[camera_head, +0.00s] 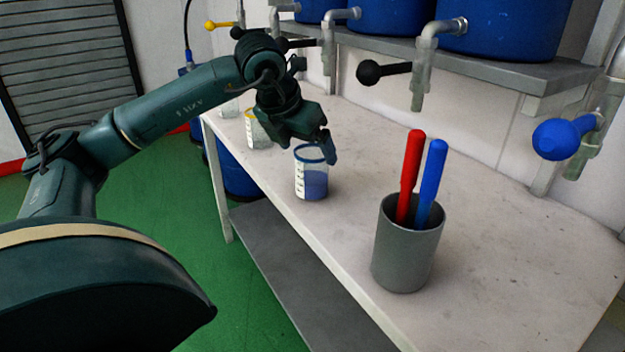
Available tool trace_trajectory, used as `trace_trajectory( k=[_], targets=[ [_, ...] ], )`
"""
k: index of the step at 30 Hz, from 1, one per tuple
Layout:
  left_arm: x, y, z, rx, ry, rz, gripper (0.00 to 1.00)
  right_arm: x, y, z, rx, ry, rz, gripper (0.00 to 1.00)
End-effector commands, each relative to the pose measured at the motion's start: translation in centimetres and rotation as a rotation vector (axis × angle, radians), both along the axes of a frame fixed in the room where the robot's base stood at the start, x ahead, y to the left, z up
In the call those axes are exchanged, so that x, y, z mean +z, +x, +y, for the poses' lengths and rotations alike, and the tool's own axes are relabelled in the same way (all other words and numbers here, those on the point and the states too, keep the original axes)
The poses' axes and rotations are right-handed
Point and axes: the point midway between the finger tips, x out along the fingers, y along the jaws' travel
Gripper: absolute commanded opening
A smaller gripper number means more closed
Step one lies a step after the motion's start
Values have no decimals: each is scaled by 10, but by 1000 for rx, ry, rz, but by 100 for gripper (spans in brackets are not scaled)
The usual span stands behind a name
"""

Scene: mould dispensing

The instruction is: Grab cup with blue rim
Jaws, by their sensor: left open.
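The cup with the blue rim (312,183) stands upright on the table, clear-walled with white scale marks and blue content in its lower part. My left gripper (322,148) reaches in from the left and is open at the cup's rim. One finger shows at the rim's right side; the other finger is largely hidden by the gripper body. I cannot tell whether the fingers touch the cup. My right gripper is not in view.
A grey holder (405,250) with a red stick (410,165) and a blue stick (432,180) stands nearer on the table (500,260). A yellow-rimmed cup (257,130) stands farther back. Taps, one with a blue handle (558,139), hang below a shelf (510,70) carrying blue barrels.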

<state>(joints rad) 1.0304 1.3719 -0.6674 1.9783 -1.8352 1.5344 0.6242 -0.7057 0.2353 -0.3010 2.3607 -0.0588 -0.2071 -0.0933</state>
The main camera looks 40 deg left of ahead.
Motion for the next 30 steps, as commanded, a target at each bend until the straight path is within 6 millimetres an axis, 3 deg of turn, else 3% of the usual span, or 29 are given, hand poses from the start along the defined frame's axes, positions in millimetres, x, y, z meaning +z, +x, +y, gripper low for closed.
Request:
trace_trajectory(
  k=[12, 22, 30],
  targets=[
    [-44, 22, 4, 0, -2, 2, 88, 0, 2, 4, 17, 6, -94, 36],
    [-49, 26, 4, 1, 0, 0, 88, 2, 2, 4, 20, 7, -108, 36],
    [-49, 26, 4, 0, 0, 0, 67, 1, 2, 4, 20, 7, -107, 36]
  ],
)
